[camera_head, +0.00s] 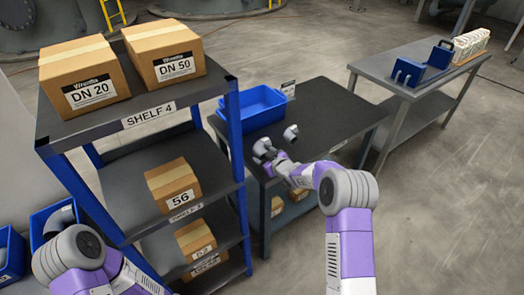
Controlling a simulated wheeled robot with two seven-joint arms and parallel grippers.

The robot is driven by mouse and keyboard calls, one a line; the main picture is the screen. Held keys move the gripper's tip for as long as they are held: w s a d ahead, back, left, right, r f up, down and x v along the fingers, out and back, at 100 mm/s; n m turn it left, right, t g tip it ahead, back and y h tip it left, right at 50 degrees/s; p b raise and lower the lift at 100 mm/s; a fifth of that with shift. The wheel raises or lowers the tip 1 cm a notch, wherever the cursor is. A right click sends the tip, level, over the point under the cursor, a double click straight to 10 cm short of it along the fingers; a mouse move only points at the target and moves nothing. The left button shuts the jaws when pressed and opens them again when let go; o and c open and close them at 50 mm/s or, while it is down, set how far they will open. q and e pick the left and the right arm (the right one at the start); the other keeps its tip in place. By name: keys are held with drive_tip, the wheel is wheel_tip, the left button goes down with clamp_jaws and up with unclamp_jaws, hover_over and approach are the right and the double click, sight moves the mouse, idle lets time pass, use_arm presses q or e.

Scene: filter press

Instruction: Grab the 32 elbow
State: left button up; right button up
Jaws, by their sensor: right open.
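A small grey elbow (291,133) lies on the dark top of the middle table (335,110), in front of the blue bin. I cannot read any size on it. My right gripper (266,152) is open over the table's left front part, just left of and nearer than this elbow. A rounded grey shape (262,147) shows at its fingertips. I cannot tell whether this is another elbow or part of the gripper. My left arm shows at the bottom left, but its gripper is out of view.
A blue bin (236,117) stands on the table's back left. A shelf rack (75,130) with boxes DN 20 (88,92), DN 50 (175,68) and 56 (174,198) stands left. Another table (385,68) holds blue holders (408,71). The table's right part is clear.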

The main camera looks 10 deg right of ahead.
drive_tip(key=shift+c, duration=0.3)
drive_tip(key=shift+r, duration=0.1)
drive_tip(key=c, duration=0.8)
